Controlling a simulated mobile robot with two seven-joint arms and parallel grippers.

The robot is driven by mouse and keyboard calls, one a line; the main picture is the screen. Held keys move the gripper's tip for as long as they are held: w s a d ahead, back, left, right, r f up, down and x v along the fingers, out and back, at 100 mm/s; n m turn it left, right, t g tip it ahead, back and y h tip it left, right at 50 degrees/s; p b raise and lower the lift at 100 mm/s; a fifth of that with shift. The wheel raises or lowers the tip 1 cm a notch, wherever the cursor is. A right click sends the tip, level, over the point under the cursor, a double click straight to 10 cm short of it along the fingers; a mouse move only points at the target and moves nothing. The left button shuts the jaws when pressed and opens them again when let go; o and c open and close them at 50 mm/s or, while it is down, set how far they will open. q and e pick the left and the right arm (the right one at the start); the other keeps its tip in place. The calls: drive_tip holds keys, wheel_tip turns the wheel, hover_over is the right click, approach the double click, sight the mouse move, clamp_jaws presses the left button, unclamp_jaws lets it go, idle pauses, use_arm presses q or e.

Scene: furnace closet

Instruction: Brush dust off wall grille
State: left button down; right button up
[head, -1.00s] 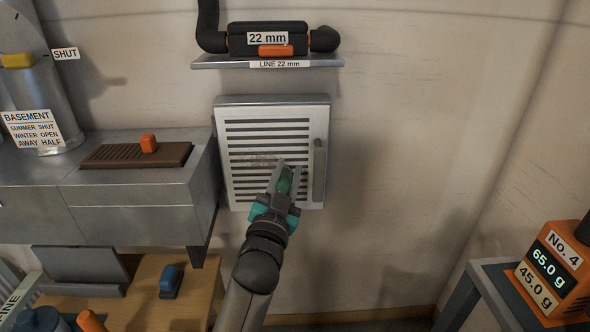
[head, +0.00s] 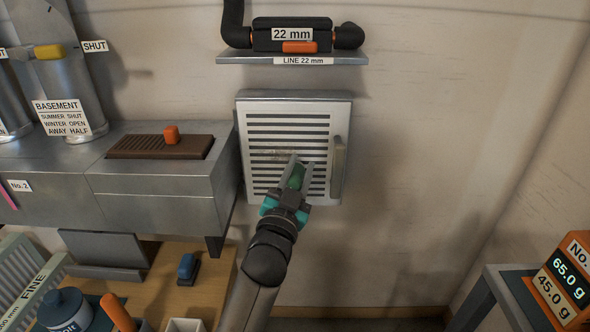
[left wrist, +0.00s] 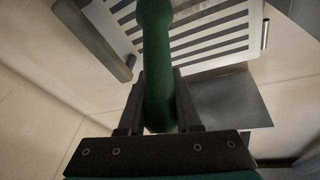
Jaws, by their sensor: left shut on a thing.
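The wall grille (head: 262,180) is a white slatted panel with a grey vertical handle (head: 338,167) on its right side. A faint brownish patch of dust (head: 278,155) shows on its middle slats. My left gripper (head: 297,172) is in front of the lower middle of the grille, shut on a green handle (head: 295,178), which I take to be the brush's. In the left wrist view the green handle (left wrist: 157,70) stands between the fingers and reaches toward the slats (left wrist: 215,35). The brush's bristle end is hidden, so I cannot tell whether it touches. My right gripper is not in view.
Above the grille is a shelf (head: 230,60) with a 22 mm fitting (head: 290,35). A grey metal cabinet (head: 150,205) with a brown vent (head: 155,147) stands close at left. A scale (head: 565,280) sits at far right. The wall right of the grille is clear.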

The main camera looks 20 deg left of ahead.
use_arm(q)
drive_tip(key=shift+w+d+r+b, duration=0.1)
drive_tip(key=shift+w+d+b, duration=0.15)
drive_tip(key=shift+d, duration=0.6)
drive_tip(key=shift+w+d+b, duration=0.15)
drive_tip(key=shift+w+d, duration=0.1)
drive_tip(key=shift+d, duration=0.6)
drive_tip(key=shift+s+a+p, duration=0.2)
drive_tip(key=shift+a+p, duration=0.2)
drive_tip(key=shift+a, duration=0.3)
drive_tip(key=shift+s+a+p, duration=0.2)
drive_tip(key=shift+a+p, duration=0.25)
drive_tip(key=shift+a, duration=0.3)
drive_tip(key=shift+s+a+p, duration=0.2)
drive_tip(key=shift+a+p, duration=0.2)
drive_tip(key=shift+a, duration=0.3)
